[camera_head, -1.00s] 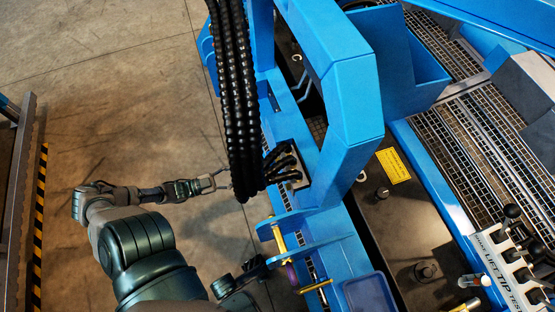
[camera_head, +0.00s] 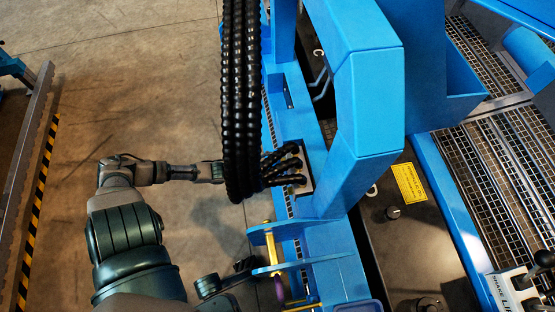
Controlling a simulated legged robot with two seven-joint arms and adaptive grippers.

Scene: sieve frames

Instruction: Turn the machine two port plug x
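A port block (camera_head: 306,170) sits on the blue machine frame, with several black hose plugs (camera_head: 284,165) side by side in it. I cannot tell which is the two port plug x. A thick bundle of black ribbed hoses (camera_head: 240,100) hangs to the left of the block. My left arm comes in from the lower left. The body of my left gripper (camera_head: 207,172) is level with the plugs, left of the bundle. Its fingers are hidden behind the hoses, so I cannot see whether they touch anything.
A blue upright (camera_head: 365,110) stands right of the port block. Blue brackets (camera_head: 300,265) with a brass-coloured pin (camera_head: 267,240) are below it. A yellow label (camera_head: 409,182) and grated walkway (camera_head: 490,165) lie further right. The concrete floor (camera_head: 130,70) at left is clear.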

